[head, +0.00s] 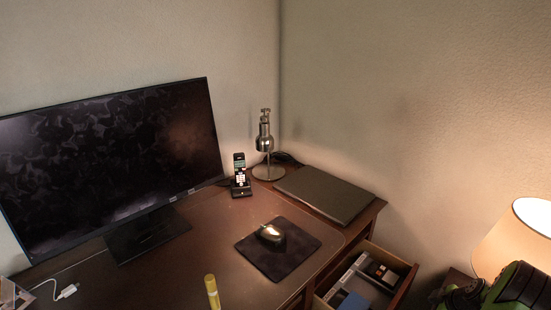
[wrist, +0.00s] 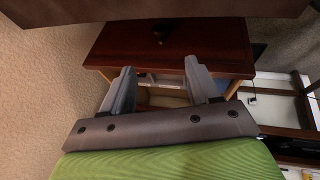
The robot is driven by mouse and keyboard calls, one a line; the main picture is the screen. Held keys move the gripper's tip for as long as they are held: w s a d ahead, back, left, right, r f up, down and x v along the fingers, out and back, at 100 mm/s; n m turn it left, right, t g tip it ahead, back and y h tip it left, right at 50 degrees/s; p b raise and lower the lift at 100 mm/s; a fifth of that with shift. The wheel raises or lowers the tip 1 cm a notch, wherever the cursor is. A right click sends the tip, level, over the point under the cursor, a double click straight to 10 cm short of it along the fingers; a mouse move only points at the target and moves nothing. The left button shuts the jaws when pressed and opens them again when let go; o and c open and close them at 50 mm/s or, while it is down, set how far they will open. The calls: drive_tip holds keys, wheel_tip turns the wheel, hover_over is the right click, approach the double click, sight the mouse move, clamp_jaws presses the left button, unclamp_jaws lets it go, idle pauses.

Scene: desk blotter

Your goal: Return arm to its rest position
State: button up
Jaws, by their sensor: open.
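My gripper (wrist: 157,80) shows in the wrist view with its two grey fingers apart and nothing between them. Beyond the fingers is a reddish-brown wooden piece of furniture (wrist: 120,45) with a small dark knob-like thing on it. In the head view, part of my green and black arm (head: 515,290) shows at the lower right corner, in front of a lit lamp. The fingers are not visible in the head view.
The brown desk (head: 165,265) holds a monitor (head: 110,160), a phone (head: 240,175), a metal desk lamp (head: 265,145), a closed laptop (head: 325,193), a mouse on a dark pad (head: 285,262) and a yellow cylinder (head: 212,290). A drawer (head: 400,290) stands open. A lit lampshade (head: 515,240) is close to my arm.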

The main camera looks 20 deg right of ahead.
drive_tip(key=w+a+r+m+g+p, duration=0.1)
drive_tip(key=w+a+r+p, duration=0.25)
drive_tip(key=a+r, duration=0.9)
drive_tip(key=w+a+r+m+p, duration=0.15)
drive_tip(key=w+a+r, duration=0.25)
drive_tip(key=a+r, duration=0.8)
drive_tip(key=s+a+r+p, duration=0.35)
drive_tip(key=a+r, duration=0.35)
drive_tip(key=r, duration=0.4)
drive_tip(key=s+a+r+m+p, duration=0.1)
drive_tip(key=s+a+r+m, duration=0.1)
drive_tip(key=s+a, duration=0.3)
drive_tip(key=s+a+r+m+t+p, duration=0.1)
drive_tip(key=s+a+r+p, duration=0.1)
drive_tip(key=s+a, duration=0.3)
drive_tip(key=s+r, duration=0.1)
drive_tip(key=s, duration=0.3)
drive_tip(key=shift+s+a+m, duration=0.3)
drive_tip(key=shift+s+m, duration=0.05)
